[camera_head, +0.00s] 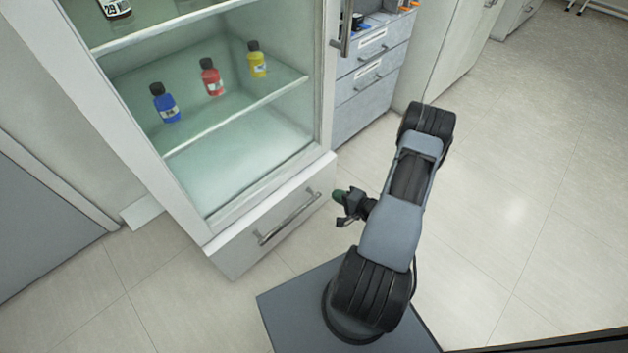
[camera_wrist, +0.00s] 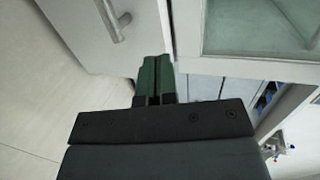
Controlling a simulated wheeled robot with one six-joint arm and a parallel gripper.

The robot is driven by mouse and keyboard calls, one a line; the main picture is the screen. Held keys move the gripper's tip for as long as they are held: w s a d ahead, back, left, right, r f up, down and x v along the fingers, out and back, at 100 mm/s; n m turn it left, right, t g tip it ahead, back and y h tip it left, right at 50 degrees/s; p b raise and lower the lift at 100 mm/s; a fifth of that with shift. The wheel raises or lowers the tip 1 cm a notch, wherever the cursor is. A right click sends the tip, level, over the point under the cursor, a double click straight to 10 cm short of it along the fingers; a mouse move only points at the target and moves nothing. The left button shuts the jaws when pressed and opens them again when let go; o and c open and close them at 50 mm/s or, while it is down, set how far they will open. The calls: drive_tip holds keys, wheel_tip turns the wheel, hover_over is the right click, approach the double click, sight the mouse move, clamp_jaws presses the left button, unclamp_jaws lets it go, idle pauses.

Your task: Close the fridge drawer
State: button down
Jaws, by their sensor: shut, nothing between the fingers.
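The fridge drawer (camera_head: 272,229) is the white front at the bottom of the fridge, below the glass compartment. Its metal bar handle (camera_head: 288,219) runs along the front. The drawer front looks nearly in line with the fridge body, and I cannot tell whether a small gap is left. In the wrist view the drawer front (camera_wrist: 85,32) and its handle (camera_wrist: 114,18) show at the upper left. My gripper (camera_head: 339,196) is just off the drawer's right end, shut and empty. Its green fingertips (camera_wrist: 153,66) are together in the wrist view, near the drawer's edge; contact cannot be told.
Blue (camera_head: 165,103), red (camera_head: 212,77) and yellow (camera_head: 257,60) bottles stand on a shelf behind the fridge glass. A grey drawer cabinet (camera_head: 368,90) stands right of the fridge. Open tiled floor (camera_head: 520,190) lies to the right.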

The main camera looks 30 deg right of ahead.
drive_tip(key=f, duration=0.1)
drive_tip(key=h+b, duration=0.1)
drive_tip(key=b, duration=0.2)
approach(309, 179)
drive_tip(key=shift+m, duration=0.4)
drive_tip(key=x, duration=0.5)
drive_tip(key=shift+w+f, duration=0.25)
drive_tip(key=shift+f, duration=0.2)
drive_tip(key=shift+w+a+b, duration=0.25)
drive_tip(key=shift+w+b, duration=0.05)
drive_tip(key=shift+w, duration=0.45)
